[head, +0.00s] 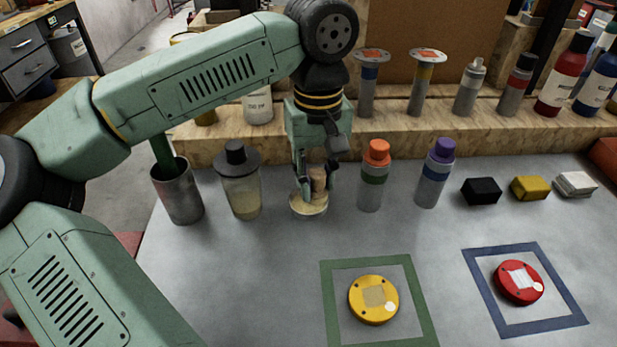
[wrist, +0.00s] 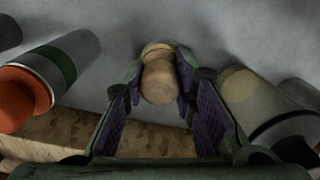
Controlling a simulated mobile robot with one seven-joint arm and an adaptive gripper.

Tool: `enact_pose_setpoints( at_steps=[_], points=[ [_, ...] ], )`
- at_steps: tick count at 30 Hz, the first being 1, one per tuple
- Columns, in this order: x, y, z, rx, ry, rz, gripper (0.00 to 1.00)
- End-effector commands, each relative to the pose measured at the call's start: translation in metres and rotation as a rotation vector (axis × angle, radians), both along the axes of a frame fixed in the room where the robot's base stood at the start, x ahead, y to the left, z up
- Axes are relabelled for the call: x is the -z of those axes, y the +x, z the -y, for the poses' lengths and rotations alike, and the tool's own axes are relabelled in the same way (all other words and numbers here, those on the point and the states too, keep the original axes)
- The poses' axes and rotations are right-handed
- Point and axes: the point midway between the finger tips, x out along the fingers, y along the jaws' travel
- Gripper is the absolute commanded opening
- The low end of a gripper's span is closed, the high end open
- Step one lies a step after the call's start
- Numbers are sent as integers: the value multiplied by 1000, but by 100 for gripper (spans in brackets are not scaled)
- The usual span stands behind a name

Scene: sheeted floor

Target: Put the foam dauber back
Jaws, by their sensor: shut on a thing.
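The foam dauber shows as a tan wooden handle (head: 318,180) between my fingers. It also shows in the wrist view (wrist: 159,82). My gripper (head: 317,190) points down and is shut on the handle, with a finger on each side. Below it is a shallow, pale round dish (head: 309,210) on the grey bench. The dauber's lower end is at the dish, partly hidden by my fingers; I cannot tell whether it touches.
A clear jar with a dark lid (head: 241,185) stands close on the left, an orange-capped bottle (head: 374,178) close on the right. A purple-capped bottle (head: 434,175) stands beyond. Yellow (head: 373,300) and red (head: 519,283) discs lie inside taped squares in front.

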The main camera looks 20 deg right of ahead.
Motion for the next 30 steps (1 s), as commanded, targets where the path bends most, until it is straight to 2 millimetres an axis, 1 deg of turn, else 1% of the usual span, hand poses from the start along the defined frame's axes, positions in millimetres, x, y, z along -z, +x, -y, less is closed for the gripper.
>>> enact_pose_setpoints(
  at_steps=[1, 5, 7, 9, 12, 15, 23, 27, 28, 30],
  points=[
    [-1, 5, -1, -2, -2, -1, 0],
    [0, 14, -4, -3, -1, 0, 0],
    [0, 23, -8, -4, -1, -2, 0],
    [14, 21, -8, 0, 0, -3, 0],
    [28, 21, -8, 0, 0, -2, 0],
    [36, 21, -7, -1, -2, 0, 0],
    [38, 21, -7, -1, -2, 1, 0],
    [43, 21, -7, -1, -2, 1, 0],
    [41, 21, -7, -2, -1, 1, 27],
    [41, 21, -7, -2, -1, 1, 31]
  ],
)
